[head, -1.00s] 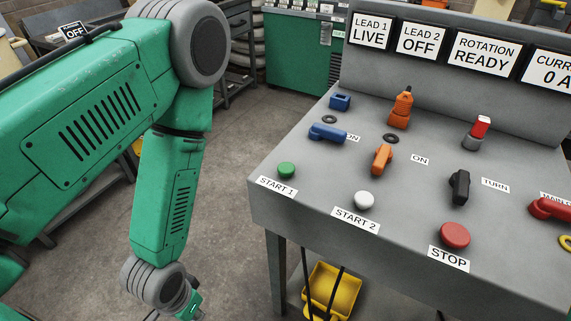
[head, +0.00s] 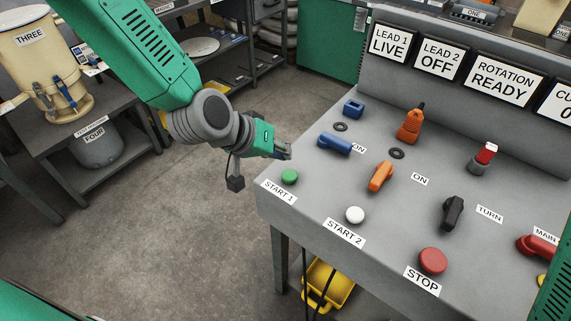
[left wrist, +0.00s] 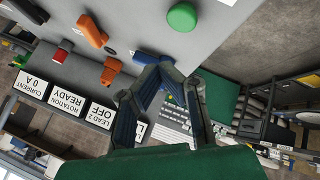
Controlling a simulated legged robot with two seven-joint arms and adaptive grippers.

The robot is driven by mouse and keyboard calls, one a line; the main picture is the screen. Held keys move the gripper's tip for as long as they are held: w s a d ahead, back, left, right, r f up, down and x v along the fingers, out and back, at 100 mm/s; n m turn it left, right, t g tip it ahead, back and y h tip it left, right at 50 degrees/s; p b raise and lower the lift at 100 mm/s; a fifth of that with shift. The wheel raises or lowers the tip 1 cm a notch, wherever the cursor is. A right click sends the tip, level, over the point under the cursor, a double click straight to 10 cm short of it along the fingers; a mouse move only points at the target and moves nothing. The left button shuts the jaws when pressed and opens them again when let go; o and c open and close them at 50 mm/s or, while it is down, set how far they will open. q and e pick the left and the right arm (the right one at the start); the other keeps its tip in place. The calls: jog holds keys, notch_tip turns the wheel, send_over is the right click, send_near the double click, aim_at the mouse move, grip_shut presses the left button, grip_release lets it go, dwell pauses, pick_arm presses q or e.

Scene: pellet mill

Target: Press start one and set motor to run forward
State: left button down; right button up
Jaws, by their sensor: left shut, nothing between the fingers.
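The green START 1 button (head: 289,177) stands at the near left corner of the sloping grey panel (head: 330,210). It also shows at the top of the left wrist view (left wrist: 182,16). My left gripper (head: 286,152) is shut and empty, just behind and above the green button and apart from it. Its fingers (left wrist: 166,66) meet in the left wrist view. A black switch (head: 453,212) sits beside the TURN label. The signs read LEAD 1 LIVE (head: 390,43), LEAD 2 OFF (head: 437,58) and ROTATION READY (head: 493,80). My right gripper is out of view.
A blue handle (head: 334,143), an orange handle (head: 380,176), a white START 2 button (head: 355,215), a red STOP button (head: 433,261) and a red MAIN handle (head: 537,246) share the panel. A yellow bin (head: 328,287) is underneath. Open floor lies left.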

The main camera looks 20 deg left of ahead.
aim_at(289, 174)
pick_arm(q)
jog(key=shift+t, duration=0.4)
jog(key=r, duration=0.1)
jog(key=w+d+r, duration=0.1)
jog(key=r, duration=0.2)
jog(key=shift+w+d, duration=0.25)
jog(key=shift+w, duration=0.15)
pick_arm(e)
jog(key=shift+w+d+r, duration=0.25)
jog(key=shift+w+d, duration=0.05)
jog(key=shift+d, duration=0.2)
pick_arm(q)
jog(key=shift+a+f, duration=0.1)
notch_tip(289, 174, down, 8)
jog(key=b, duration=0.6)
jog(key=shift+r, duration=0.2)
jog(key=shift+a+f+b, duration=0.1)
jog(key=shift+f+b, duration=0.45)
jog(key=shift+f, duration=0.05)
jog(key=shift+a, duration=0.15)
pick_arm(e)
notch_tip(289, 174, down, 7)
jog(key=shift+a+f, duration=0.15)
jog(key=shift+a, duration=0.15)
